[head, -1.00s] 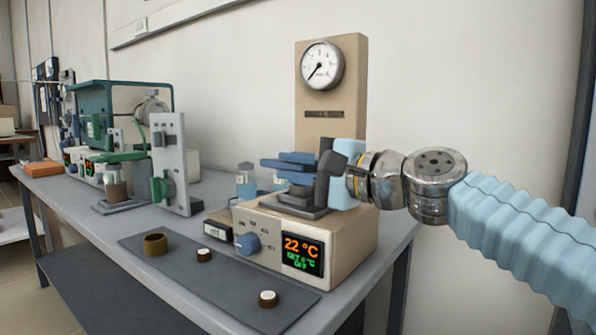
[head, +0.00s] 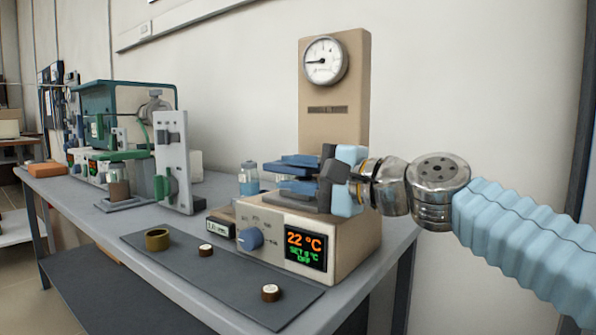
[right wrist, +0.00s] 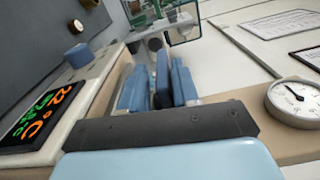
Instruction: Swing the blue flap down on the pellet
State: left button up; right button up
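The blue flap (head: 288,164) sits at the top of a blue press on the beige heater unit (head: 345,245). A second blue plate (head: 297,186) lies under it, with a gap showing between them. Both blue parts also show in the right wrist view, the flap being hard to single out there. No pellet can be made out between them. My right gripper (head: 333,179) is at the right end of the blue parts, its dark fingertips close to or touching them. Its finger opening cannot be made out. My left gripper is not in view.
A dial gauge (head: 325,62) stands on a beige column behind the press. A grey mat (head: 225,280) in front holds a brass ring (head: 157,240) and two small white-topped brown pieces (head: 270,292). A grey upright panel (head: 174,160) and a jar (head: 248,180) stand to the left.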

jog(key=shift+s+d, duration=0.2)
jog(key=shift+d, duration=0.25)
jog(key=b+v, duration=0.1)
jog(key=v, duration=1.2)
jog(key=shift+b, duration=0.3)
jog(key=shift+a, duration=0.1)
jog(key=shift+s, duration=0.1)
